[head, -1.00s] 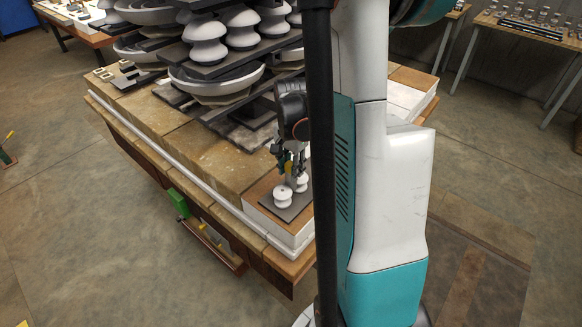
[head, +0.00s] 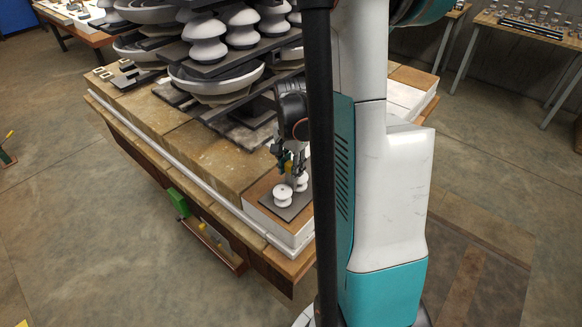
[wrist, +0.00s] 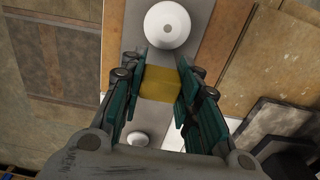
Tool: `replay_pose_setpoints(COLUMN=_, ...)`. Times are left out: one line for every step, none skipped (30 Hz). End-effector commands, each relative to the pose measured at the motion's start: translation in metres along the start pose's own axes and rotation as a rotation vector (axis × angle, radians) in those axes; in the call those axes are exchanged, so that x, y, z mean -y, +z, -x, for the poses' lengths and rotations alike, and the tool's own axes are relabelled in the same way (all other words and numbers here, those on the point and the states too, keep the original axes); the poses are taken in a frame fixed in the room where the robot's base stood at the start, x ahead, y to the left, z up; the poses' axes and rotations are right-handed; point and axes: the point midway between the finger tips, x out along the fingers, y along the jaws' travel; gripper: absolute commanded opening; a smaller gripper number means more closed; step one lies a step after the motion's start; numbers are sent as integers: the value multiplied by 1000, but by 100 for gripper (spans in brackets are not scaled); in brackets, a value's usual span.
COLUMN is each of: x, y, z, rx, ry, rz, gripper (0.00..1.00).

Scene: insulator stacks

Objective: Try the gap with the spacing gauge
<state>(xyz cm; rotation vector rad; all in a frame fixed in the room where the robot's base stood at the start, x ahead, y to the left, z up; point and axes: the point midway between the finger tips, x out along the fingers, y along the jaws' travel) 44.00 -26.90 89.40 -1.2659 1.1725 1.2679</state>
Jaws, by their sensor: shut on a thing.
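My gripper (wrist: 160,85) is shut on the spacing gauge, a yellow block (wrist: 160,82) held between its green-padded fingers. White insulators stand on a grey plate (wrist: 200,18). One insulator (wrist: 167,24) is beyond the gauge in the wrist view, and another (wrist: 138,138) is partly seen on the near side. The gauge appears over the space between them; I cannot tell its height or whether it touches either. In the head view my gripper (head: 286,160) is just above the insulators (head: 283,196), partly hidden behind the black column.
The plate rests on a wood-topped white block at the bench corner (head: 262,212). Tall stacks of white insulators and bowls (head: 215,85) stand close behind on dark shelves. The brown bench top (head: 205,155) left of the gripper is clear. Other tables stand farther off.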

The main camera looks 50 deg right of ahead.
Motion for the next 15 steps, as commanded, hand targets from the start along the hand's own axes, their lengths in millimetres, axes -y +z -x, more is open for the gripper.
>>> replay_pose_setpoints(x=0, y=0, z=0, rx=0, ry=0, rz=0, gripper=3)
replay_pose_setpoints(x=0, y=0, z=0, rx=0, ry=0, rz=0, gripper=3)
replay_pose_setpoints(x=0, y=0, z=0, rx=0, ry=0, rz=0, gripper=3)
replay_pose_setpoints(x=0, y=0, z=0, rx=0, ry=0, rz=0, gripper=3)
replay_pose_setpoints(x=0, y=0, z=0, rx=0, ry=0, rz=0, gripper=3)
replay_pose_setpoints(x=0, y=0, z=1, rx=0, ry=0, rz=0, gripper=3)
replay_pose_setpoints(x=0, y=0, z=1, rx=0, ry=0, rz=0, gripper=3)
replay_pose_setpoints(x=0, y=0, z=2, rx=0, ry=0, rz=0, gripper=3)
replay_pose_setpoints(x=0, y=0, z=4, rx=0, ry=0, rz=0, gripper=3)
replay_pose_setpoints(x=0, y=0, z=5, rx=0, ry=0, rz=0, gripper=3)
replay_pose_setpoints(x=0, y=0, z=6, rx=0, ry=0, rz=0, gripper=3)
replay_pose_setpoints(x=0, y=0, z=9, rx=0, ry=0, rz=0, gripper=3)
replay_pose_setpoints(x=0, y=0, z=10, rx=0, ry=0, rz=0, gripper=3)
replay_pose_setpoints(x=0, y=0, z=12, rx=0, ry=0, rz=0, gripper=3)
replay_pose_setpoints(x=0, y=0, z=14, rx=0, ry=0, rz=0, gripper=3)
